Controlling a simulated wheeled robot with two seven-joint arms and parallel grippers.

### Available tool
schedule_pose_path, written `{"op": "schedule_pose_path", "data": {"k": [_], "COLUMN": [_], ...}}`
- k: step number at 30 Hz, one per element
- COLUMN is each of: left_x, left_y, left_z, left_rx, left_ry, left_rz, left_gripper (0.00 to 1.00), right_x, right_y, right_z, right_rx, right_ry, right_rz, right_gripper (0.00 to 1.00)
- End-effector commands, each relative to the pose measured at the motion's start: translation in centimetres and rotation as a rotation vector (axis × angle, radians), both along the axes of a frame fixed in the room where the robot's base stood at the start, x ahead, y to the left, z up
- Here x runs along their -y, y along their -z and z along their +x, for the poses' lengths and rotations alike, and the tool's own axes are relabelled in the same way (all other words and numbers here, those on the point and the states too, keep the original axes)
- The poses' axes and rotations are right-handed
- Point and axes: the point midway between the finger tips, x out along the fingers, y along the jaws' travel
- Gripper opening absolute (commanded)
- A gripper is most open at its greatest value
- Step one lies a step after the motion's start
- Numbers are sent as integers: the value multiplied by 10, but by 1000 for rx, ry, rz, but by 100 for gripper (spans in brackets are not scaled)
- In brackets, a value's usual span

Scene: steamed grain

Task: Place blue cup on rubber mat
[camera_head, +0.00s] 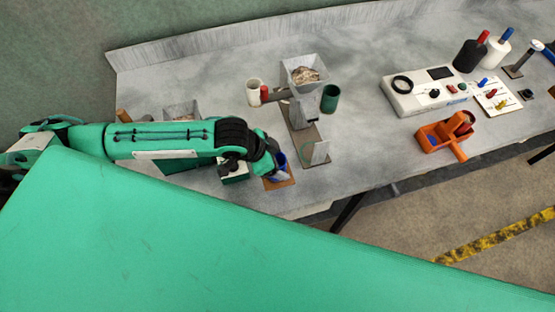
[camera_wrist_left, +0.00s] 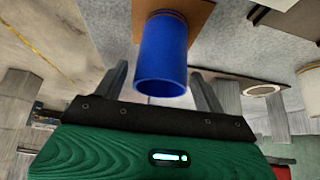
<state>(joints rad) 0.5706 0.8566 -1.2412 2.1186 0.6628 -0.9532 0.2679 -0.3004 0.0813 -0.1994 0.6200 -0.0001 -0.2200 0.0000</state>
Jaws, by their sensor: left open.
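The blue cup (camera_head: 281,160) is at the front edge of the bench, partly hidden by my left gripper (camera_head: 277,172). In the left wrist view the cup (camera_wrist_left: 162,55) appears between the two fingers of my left gripper (camera_wrist_left: 160,70), with gaps at both sides. The gripper is open. A brown square mat (camera_head: 284,183) lies under the cup; it also shows behind the cup in the left wrist view (camera_wrist_left: 200,12). The cup looks upright on the mat, though its base contact is hard to make out. My right gripper is not in view.
A stand with a grey hopper (camera_head: 305,72) is just right of the cup, with a green cup (camera_head: 330,97) and white cup (camera_head: 254,92) nearby. A white instrument box (camera_head: 425,93) and an orange holder (camera_head: 430,138) stand farther right. The bench between is clear.

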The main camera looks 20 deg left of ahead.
Motion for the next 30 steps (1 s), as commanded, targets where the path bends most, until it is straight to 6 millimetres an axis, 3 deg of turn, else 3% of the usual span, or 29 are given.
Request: {"op": "schedule_pose_path", "data": {"k": [16,21,30], "left_x": [-45,-50,-51], "left_y": [-85,-97,-100], "left_z": [-30,-35,-35], "left_rx": [1,-1,-1], "left_ry": [-2,-1,-1], "left_rz": [1,1,1], "left_gripper": [71,71,71], "right_x": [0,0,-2], "right_y": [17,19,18], "right_z": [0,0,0], "right_rx": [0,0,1], "right_ry": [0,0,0], "right_rz": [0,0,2], "right_gripper": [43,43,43]}}
